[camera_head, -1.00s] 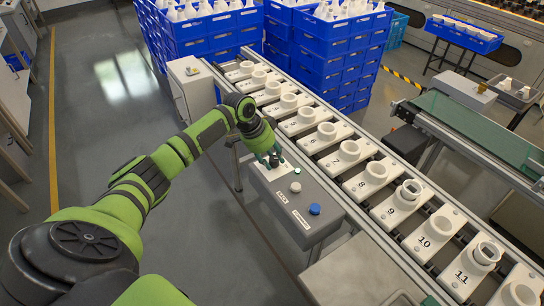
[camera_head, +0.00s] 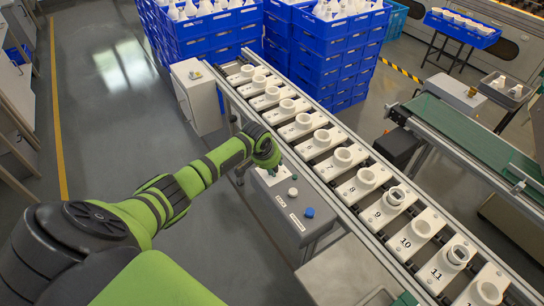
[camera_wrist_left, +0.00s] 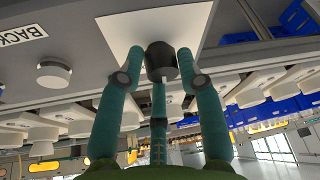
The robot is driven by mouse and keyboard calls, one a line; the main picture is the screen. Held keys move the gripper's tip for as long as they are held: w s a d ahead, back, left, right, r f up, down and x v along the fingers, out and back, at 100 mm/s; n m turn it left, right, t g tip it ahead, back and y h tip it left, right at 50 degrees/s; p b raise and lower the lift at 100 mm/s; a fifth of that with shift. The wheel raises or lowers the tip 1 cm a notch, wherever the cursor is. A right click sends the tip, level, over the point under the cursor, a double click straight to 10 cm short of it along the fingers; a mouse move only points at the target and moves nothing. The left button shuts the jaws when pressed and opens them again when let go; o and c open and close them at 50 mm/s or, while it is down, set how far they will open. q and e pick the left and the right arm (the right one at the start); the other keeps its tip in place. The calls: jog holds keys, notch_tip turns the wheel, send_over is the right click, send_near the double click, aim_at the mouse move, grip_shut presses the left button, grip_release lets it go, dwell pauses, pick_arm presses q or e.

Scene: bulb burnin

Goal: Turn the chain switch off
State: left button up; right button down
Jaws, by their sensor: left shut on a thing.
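The chain switch looks like a black round knob (camera_wrist_left: 161,60) on a white square plate (camera_wrist_left: 205,22), seen close up in the left wrist view. My left gripper (camera_wrist_left: 160,70) has its teal fingers closed around this knob, touching it from the sides. In the head view my left wrist (camera_head: 265,150) is over the far end of the grey control box (camera_head: 308,229) and hides the knob. Part of the white plate (camera_head: 270,177) shows below the wrist. My right gripper is in neither view.
A white button (camera_head: 292,192) and a blue button (camera_head: 309,212) sit on the box, nearer than the switch. A conveyor with numbered white sockets (camera_head: 363,182) runs beside it. A white cabinet (camera_head: 196,97) and stacked blue crates (camera_head: 214,40) stand beyond. Floor at left is clear.

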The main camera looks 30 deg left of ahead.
pick_arm(q)
jog(key=n, duration=0.1)
jog(key=n+y+p, duration=0.1)
jog(key=r+n+p, duration=0.1)
jog(key=shift+w+n, duration=0.3)
jog(key=shift+w, duration=0.05)
jog(key=shift+f+n+y+p, duration=0.15)
jog(key=shift+n+y+p, duration=0.6)
jog(key=shift+n, duration=0.45)
jog(key=shift+g, duration=0.3)
jog(key=shift+a+n, duration=0.1)
jog(key=shift+n, duration=0.2)
jog(key=o, duration=0.9)
jog(key=shift+o, duration=0.8)
jog(key=shift+f, duration=0.2)
